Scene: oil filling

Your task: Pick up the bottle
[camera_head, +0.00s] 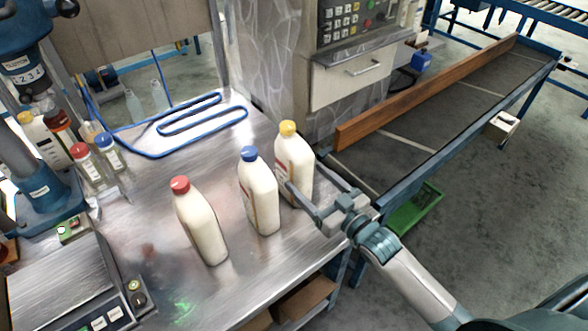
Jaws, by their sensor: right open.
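Three white bottles stand upright on the metal table. The red-capped bottle (202,224) is nearest, the blue-capped bottle (260,194) is in the middle, and the yellow-capped bottle (293,160) is farthest right. My right gripper (307,178) comes in from the lower right. It is open, with its fingers at the yellow-capped bottle, one in front of its lower side and the other by its right side. Whether the fingers touch the bottle cannot be told. My left gripper is not in view.
The metal table (160,205) holds a blue hose loop (203,112), small capped bottles (85,166) and a scale (65,290) at the left. A blue machine stands at the far left. A grey cabinet is behind, and a conveyor (440,110) runs along the right.

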